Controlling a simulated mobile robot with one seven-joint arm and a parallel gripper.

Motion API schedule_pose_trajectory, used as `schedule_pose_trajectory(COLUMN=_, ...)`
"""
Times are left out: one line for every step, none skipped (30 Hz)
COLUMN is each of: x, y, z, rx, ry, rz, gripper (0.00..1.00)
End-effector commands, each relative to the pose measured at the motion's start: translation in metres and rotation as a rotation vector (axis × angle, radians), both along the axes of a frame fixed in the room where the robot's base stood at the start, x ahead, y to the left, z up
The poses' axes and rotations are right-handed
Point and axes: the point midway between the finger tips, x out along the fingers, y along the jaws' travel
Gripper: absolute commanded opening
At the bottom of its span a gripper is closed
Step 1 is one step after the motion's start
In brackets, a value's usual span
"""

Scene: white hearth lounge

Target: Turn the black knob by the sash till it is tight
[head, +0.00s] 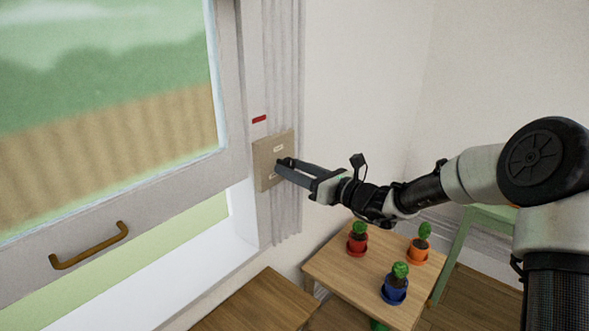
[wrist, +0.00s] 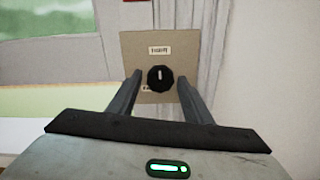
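The black knob (wrist: 160,79) sits on a tan plate (wrist: 131,51) on the wall beside the window sash (head: 120,206). A pale line on the knob's face points roughly upright. My gripper (wrist: 160,78) is open, with one finger on each side of the knob. In the wrist view a gap shows between the fingers and the knob; I cannot tell how deep the fingertips reach. In the head view my gripper (head: 281,169) is at the plate (head: 264,151) and hides the knob. A pale label sits above the knob, its text too small to read.
A red mark (head: 259,119) is on the frame above the plate. The sash has a brown handle (head: 89,246). Below my arm, a small wooden table (head: 332,267) holds three potted cacti. Another wooden surface (head: 258,306) stands under the window. Grey curtain folds (head: 287,215) hang behind the plate.

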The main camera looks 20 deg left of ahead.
Motion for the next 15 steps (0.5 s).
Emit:
schedule_pose_trajectory(x=0.0, y=0.0, z=0.0, rx=0.0, ry=-0.001, rz=0.0, gripper=0.51)
schedule_pose_trajectory(x=0.0, y=0.0, z=0.0, rx=0.0, ry=-0.001, rz=0.0, gripper=0.51)
schedule_pose_trajectory(x=0.0, y=0.0, z=0.0, rx=0.0, ry=-0.001, rz=0.0, gripper=0.51)
schedule_pose_trajectory(x=0.0, y=0.0, z=0.0, rx=0.001, ry=-0.001, rz=0.0, gripper=0.51)
schedule_pose_trajectory(x=0.0, y=0.0, z=0.0, rx=0.0, ry=-0.002, rz=0.0, gripper=0.51)
schedule_pose_trajectory(x=0.0, y=0.0, z=0.001, rx=0.0, ry=-0.002, rz=0.0, gripper=0.51)
schedule_pose_trajectory(x=0.0, y=0.0, z=0.001, rx=0.0, ry=-0.002, rz=0.0, gripper=0.51)
schedule_pose_trajectory(x=0.0, y=0.0, z=0.001, rx=0.0, ry=-0.002, rz=0.0, gripper=0.51)
schedule_pose_trajectory(x=0.0, y=0.0, z=0.001, rx=0.0, ry=-0.002, rz=0.0, gripper=0.51)
schedule_pose_trajectory(x=0.0, y=-0.001, z=0.001, rx=0.0, ry=-0.002, rz=-0.001, gripper=0.51)
schedule_pose_trajectory(x=0.0, y=-0.003, z=0.001, rx=0.0, ry=-0.002, rz=-0.001, gripper=0.51)
schedule_pose_trajectory(x=-0.001, y=-0.006, z=0.001, rx=-0.001, ry=-0.003, rz=-0.002, gripper=0.51)
schedule_pose_trajectory(x=-0.002, y=-0.009, z=0.001, rx=-0.001, ry=-0.003, rz=-0.002, gripper=0.51)
schedule_pose_trajectory(x=-0.003, y=-0.012, z=0.001, rx=0.0, ry=-0.003, rz=-0.002, gripper=0.51)
schedule_pose_trajectory(x=-0.006, y=-0.018, z=0.001, rx=-0.001, ry=-0.003, rz=-0.002, gripper=0.51)
